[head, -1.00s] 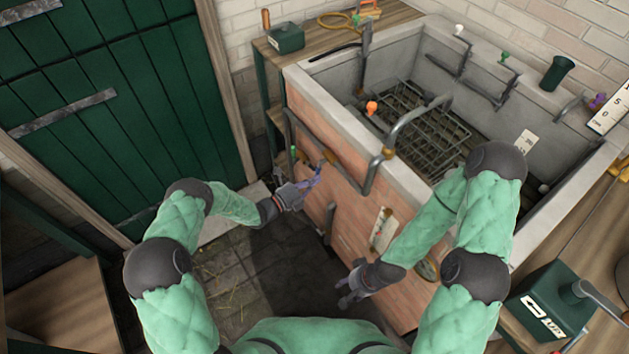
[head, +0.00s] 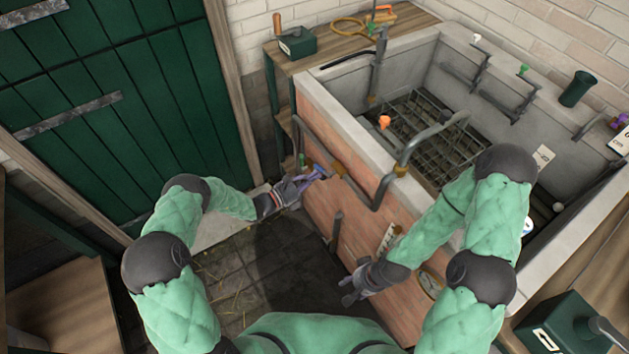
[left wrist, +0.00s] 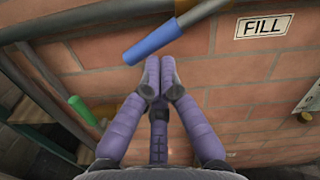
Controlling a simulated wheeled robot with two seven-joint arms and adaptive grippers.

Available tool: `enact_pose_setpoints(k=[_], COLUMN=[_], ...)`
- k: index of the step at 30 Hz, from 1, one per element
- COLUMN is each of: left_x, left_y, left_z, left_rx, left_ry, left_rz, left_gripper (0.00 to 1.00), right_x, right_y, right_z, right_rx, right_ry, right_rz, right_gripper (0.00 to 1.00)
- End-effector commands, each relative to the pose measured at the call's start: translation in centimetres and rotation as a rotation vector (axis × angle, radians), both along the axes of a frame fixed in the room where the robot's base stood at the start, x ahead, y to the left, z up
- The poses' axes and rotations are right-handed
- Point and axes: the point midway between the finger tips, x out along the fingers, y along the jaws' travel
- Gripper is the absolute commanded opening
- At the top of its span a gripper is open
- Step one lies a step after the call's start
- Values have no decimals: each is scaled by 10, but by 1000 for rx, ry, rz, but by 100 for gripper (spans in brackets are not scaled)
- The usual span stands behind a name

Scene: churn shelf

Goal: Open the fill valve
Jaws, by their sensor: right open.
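The fill valve shows as a blue lever handle (left wrist: 153,38) on a grey pipe, left of the FILL label (left wrist: 263,25) on the brick wall in the left wrist view. The handle slants down to the left. My left gripper (left wrist: 160,66) has its purple fingers together, with the tips just below the handle and nothing visible between them. My right gripper (head: 350,288) is open and empty, low before the brick front.
A green handle (left wrist: 82,110) is left of my left fingers. A wooden bench (head: 330,48) stands behind.

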Motion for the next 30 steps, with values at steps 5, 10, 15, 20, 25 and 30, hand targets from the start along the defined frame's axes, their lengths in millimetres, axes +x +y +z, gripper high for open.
enact_pose_setpoints(k=[5,10,15,20,25,30], left_x=[4,7,9,11,12,13], left_y=[-1,1,3,4,5,5], left_z=[8,14,19,22,23,24], left_rx=[87,150,147,145,144,144], left_ry=[-118,-205,-202,-204,-204,-204], left_rz=[-8,-8,-7,-5,-4,-2], left_gripper=[0,0,0,0,0,0], right_x=[0,0,0,0,0,0], right_y=[0,0,0,0,0,0], right_z=[1,2,3,4,4,4], right_rx=[0,0,0,0,0,0], right_ry=[0,0,0,0,0,0], right_rz=[0,0,0,0,0,0], right_gripper=[50,50,50,50,50,50])
